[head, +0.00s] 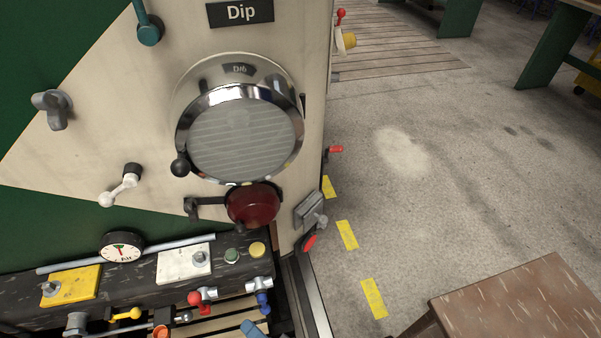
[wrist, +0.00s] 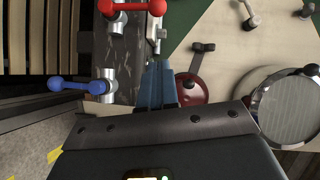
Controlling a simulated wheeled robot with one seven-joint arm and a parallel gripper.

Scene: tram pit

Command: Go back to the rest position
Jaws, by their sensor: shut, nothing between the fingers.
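My gripper (wrist: 157,88) shows in the wrist view as two blue-grey fingers pressed together, shut and empty. They point toward the front of the tram panel, and no contact with it is visible. In the wrist view a red-handled tap (wrist: 132,8) is above and left of the fingers, and a blue-handled tap (wrist: 85,85) is to their left. The dark red lamp (wrist: 192,90) is just right of the fingertips. A small blue piece at the bottom edge of the head view may be my fingertips; I cannot tell.
The head view shows the round headlamp (head: 240,138) under the "Dip" sign (head: 240,12), the red lamp (head: 253,205), a gauge (head: 122,247) and the taps (head: 202,297) on the dark beam. A brown table (head: 520,305) stands at lower right. The concrete floor (head: 440,170) between is mostly clear.

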